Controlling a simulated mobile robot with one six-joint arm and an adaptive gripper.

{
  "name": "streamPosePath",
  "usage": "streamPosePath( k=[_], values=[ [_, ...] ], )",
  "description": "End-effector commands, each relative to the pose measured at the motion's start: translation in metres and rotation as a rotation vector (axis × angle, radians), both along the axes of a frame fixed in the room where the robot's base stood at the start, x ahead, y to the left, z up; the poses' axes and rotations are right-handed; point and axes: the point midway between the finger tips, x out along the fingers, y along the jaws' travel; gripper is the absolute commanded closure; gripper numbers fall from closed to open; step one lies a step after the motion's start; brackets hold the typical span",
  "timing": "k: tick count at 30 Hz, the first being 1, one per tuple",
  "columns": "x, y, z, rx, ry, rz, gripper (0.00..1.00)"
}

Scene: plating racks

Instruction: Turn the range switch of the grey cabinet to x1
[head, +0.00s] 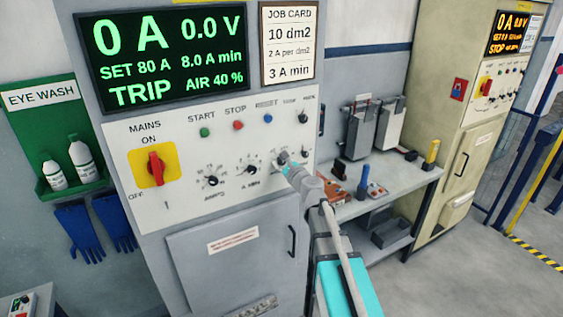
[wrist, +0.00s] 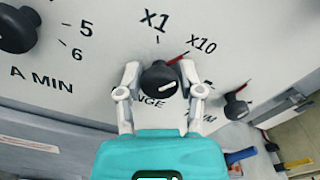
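The grey cabinet (head: 228,253) stands at the centre of the head view, with a white control panel (head: 130,209). Its range switch is a black round knob (wrist: 160,79) with a white mark; in the wrist view a thin red pointer beside it points up and right towards x10. The x1 mark (wrist: 155,20) is straight above the knob. My gripper (wrist: 160,78) has one finger on each side of the knob, seemingly closed on it, though contact is not fully clear. In the head view my gripper (head: 283,161) covers most of the switch.
The A MIN knob (wrist: 18,28) is close on the left, and another small knob (wrist: 236,106) is at lower right. The mains switch (head: 156,169) is on the panel's left. The display (head: 165,55) reads TRIP. A bench (head: 410,180) stands right of the cabinet.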

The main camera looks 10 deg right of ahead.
Motion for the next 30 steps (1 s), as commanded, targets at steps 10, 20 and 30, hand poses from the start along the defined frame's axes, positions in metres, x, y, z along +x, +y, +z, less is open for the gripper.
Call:
streamPosePath(
  k=[10, 20, 30],
  values=[
    [0.0003, 0.0008, 0.0001, -0.001, -0.001, 0.003, 1.00],
    [0.0003, 0.0013, 0.0000, -0.069, -0.022, 0.000, 1.00],
    [0.0001, 0.0023, -0.0004, -0.288, -0.092, 0.001, 1.00]
  ],
)
